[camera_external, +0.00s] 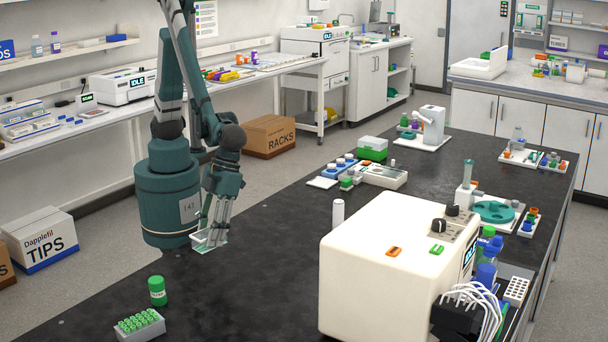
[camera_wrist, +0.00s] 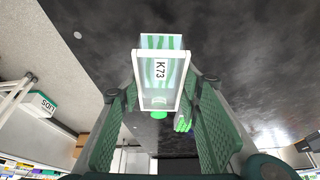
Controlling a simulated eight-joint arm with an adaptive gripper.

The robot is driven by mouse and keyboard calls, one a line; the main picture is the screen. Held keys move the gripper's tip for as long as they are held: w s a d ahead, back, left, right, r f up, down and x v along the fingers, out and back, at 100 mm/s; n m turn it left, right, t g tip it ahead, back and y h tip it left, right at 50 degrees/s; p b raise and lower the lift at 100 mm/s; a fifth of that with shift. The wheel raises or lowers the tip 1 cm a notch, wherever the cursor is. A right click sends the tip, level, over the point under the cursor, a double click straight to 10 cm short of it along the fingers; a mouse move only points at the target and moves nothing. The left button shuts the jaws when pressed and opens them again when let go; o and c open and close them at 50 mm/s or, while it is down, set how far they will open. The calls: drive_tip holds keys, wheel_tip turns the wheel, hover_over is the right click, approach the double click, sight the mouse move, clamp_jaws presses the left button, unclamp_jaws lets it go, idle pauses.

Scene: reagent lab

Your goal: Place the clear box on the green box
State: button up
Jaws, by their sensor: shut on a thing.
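The clear box (camera_external: 209,240) is a small see-through box beside my arm's base, at the left edge of the black bench. In the wrist view the clear box (camera_wrist: 158,80) carries a "K73" label and sits between my fingers. My gripper (camera_external: 213,224) points down and is shut on it; my gripper also shows in the wrist view (camera_wrist: 160,92). I cannot tell whether the box touches the bench. The green box (camera_external: 372,154), with a pale top, stands apart on the bench, farther back and to the right.
A white tube (camera_external: 338,214) stands beside the large cream machine (camera_external: 385,270). A green-capped jar (camera_external: 157,291) and a tube rack (camera_external: 140,327) are at the front left.

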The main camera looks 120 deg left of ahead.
drive_tip(key=w+a+r+n+t+p, duration=0.1)
drive_tip(key=w+a+n, duration=0.1)
drive_tip(key=w+a, duration=0.55)
drive_tip(key=w+a+r+n, duration=0.1)
drive_tip(key=w+a, duration=0.4)
drive_tip(key=a, duration=0.6)
drive_tip(key=w+a+r+n+t+p, duration=0.1)
drive_tip(key=w+a+n, duration=0.1)
drive_tip(key=w+a, duration=0.55)
drive_tip(key=w+a+r+n+t+y+p, duration=0.1)
drive_tip(key=w+a+n, duration=0.15)
drive_tip(key=a, duration=1.65)
drive_tip(key=w+a+r+n+t+p, duration=0.1)
drive_tip(key=a+n, duration=0.2)
drive_tip(key=a, duration=1.5)
drive_tip(key=s+a+r+n+y+p, duration=0.15)
drive_tip(key=s+a, duration=0.35)
drive_tip(key=a, duration=1.2)
drive_tip(key=s+a+r+n, duration=0.1)
drive_tip(key=s+a+n, duration=0.35)
drive_tip(key=a, duration=1.25)
drive_tip(key=s+a+r+n+t+y+p, duration=0.1)
drive_tip(key=s+a+n+y, duration=0.1)
drive_tip(key=s+a, duration=2)
drive_tip(key=a+n, duration=0.1)
drive_tip(key=a, duration=0.3)
drive_tip(key=shift+a, duration=0.2)
